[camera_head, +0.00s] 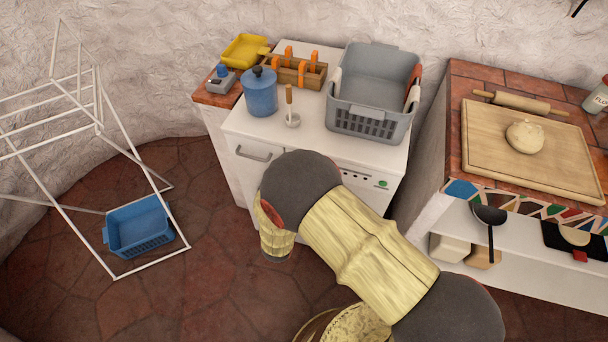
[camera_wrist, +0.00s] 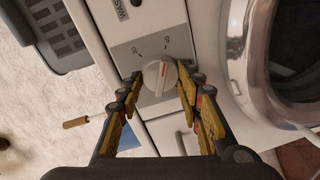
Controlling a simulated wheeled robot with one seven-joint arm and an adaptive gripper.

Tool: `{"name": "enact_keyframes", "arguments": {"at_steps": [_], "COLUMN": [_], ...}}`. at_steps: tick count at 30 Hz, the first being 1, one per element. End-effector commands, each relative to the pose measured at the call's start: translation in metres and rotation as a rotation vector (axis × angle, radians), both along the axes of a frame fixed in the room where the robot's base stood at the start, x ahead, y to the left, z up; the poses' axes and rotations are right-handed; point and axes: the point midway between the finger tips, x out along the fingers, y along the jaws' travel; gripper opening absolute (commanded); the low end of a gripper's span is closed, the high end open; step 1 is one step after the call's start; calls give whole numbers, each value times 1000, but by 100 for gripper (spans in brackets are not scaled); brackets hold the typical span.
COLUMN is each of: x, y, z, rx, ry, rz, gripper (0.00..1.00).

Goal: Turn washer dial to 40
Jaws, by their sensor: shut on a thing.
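The washer dial (camera_wrist: 160,77) is a round light-grey knob with a raised grip bar and a small red mark. It sits on a grey panel (camera_wrist: 152,35) of the white washer front. Small printed marks lie around it, too small to read surely. My gripper (camera_wrist: 160,82) is shut on the dial, one finger on each side. In the head view the white washer (camera_head: 237,122) stands against the wall. My arm covers the dial and my gripper there.
The washer's round door (camera_wrist: 238,50) is right of the dial in the wrist view. On the washer top stand a grey laundry basket (camera_head: 370,85), a blue pot (camera_head: 260,92) and a wooden caddy (camera_head: 300,75). A white drying rack (camera_head: 75,140) and blue basket (camera_head: 140,225) stand left.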

Motion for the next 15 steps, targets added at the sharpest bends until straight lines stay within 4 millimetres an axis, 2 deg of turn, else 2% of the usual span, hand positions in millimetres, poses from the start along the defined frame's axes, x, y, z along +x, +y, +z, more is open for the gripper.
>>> {"name": "enact_keyframes", "arguments": {"at_steps": [15], "x": [-1], "y": [-1], "z": [-1], "rx": [75], "ry": [-25], "rz": [-1], "gripper": [10]}}
